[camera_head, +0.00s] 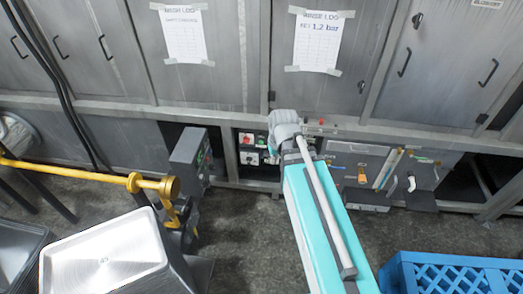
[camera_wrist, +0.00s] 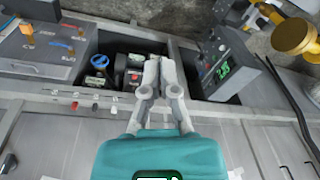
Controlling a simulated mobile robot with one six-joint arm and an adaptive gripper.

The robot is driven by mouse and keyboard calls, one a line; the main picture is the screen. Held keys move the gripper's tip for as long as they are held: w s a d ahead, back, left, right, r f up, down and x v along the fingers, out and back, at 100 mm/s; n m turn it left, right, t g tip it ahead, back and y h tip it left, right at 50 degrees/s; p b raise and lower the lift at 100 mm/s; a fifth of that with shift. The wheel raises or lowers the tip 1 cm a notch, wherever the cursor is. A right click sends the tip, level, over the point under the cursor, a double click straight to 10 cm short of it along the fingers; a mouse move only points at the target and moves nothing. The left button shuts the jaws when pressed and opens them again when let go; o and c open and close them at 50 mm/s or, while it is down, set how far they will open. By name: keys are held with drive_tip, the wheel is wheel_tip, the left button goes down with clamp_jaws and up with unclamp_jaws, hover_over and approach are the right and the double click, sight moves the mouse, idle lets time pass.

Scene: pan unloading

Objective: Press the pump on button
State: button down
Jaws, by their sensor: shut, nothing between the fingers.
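The recessed control panel (camera_head: 250,148) has small red and green parts in the head view. It also shows in the wrist view (camera_wrist: 130,72), upside down, with a red knob (camera_wrist: 134,76) and pale labels too small to read. I cannot tell which part is the pump on button. My gripper (camera_wrist: 160,62) is shut and empty in the wrist view, its fingertips over the right side of the panel opening and hiding part of it. I cannot tell whether they touch anything. In the head view my arm's end covers the panel's right side and the fingers are hidden.
A yellow pipe (camera_head: 90,176), a metal pan (camera_head: 103,256) and a blue crate (camera_head: 455,275) are nearby. Grey cabinets line the back.

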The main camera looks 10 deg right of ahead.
sight(261, 143)
drive_tip(key=w+f+t+y+b, duration=0.1)
drive_tip(key=w+f+t+b, duration=0.4)
drive_tip(key=w+f+b, duration=1.2)
drive_tip(key=w+f+t+y+b, duration=0.2)
drive_tip(key=w+f+t+b, duration=0.3)
drive_tip(key=w+f+b, duration=1.2)
wheel_tip(261, 143, down, 6)
drive_tip(key=b, duration=1.4)
drive_tip(key=shift+w+a+n, duration=0.3)
drive_tip(key=shift+w, duration=0.1)
drive_tip(key=shift+w, duration=0.1)
drive_tip(key=w+d, duration=0.2)
drive_tip(key=w, duration=0.6)
drive_tip(key=shift+d, duration=0.35)
